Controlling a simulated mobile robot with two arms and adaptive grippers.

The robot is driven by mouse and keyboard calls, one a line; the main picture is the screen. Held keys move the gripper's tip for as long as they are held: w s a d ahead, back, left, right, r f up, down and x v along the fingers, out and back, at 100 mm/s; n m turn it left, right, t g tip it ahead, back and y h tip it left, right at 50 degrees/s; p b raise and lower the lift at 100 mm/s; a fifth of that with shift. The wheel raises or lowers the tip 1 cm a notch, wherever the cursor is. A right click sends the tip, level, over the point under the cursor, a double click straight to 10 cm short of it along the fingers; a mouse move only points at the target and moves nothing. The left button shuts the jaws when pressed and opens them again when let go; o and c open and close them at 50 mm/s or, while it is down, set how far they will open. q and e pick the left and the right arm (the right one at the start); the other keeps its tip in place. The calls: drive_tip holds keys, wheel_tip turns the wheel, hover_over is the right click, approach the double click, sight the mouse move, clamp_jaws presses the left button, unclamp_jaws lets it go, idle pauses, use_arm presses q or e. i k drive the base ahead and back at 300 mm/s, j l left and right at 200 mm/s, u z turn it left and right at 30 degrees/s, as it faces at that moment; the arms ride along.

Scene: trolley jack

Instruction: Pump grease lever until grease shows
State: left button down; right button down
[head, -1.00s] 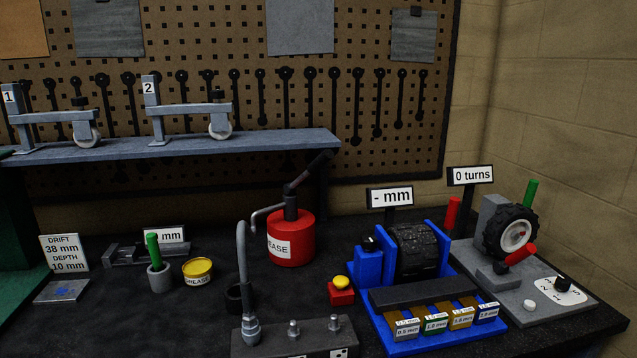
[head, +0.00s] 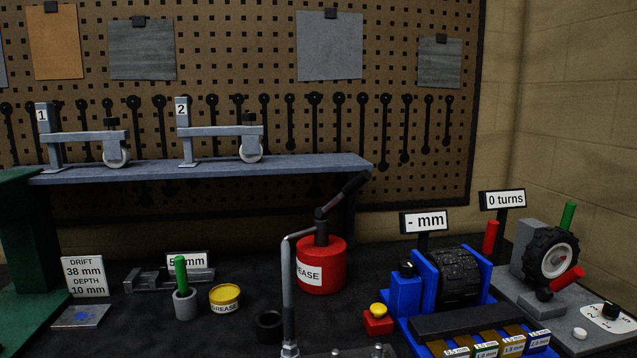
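The red grease pump (head: 321,264) with a GREASE label stands on the dark bench near the middle. Its lever (head: 343,196) has a black grip and slants up to the right from the pump top. A grey hose or spout (head: 288,290) runs from the pump top to the left and down to a fitting (head: 289,349) at the bottom edge of the view. No grease is visible at that fitting, whose lower part is cut off. Neither of my grippers is in view.
A yellow grease tin (head: 225,298), a grey cup with a green handle (head: 185,302) and a black ring (head: 269,325) stand left of the pump. A red box with a yellow button (head: 378,322) and a blue roller fixture (head: 406,296) stand to the right. A shelf (head: 210,168) runs behind.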

sight(361, 178)
drive_tip(key=j, duration=0.5)
drive_tip(key=i+j+u, duration=0.1)
drive_tip(key=j, duration=0.4)
drive_tip(key=i+j, duration=0.1)
drive_tip(key=j, duration=0.4)
drive_tip(key=i+j+u, duration=0.1)
drive_tip(key=j, duration=0.4)
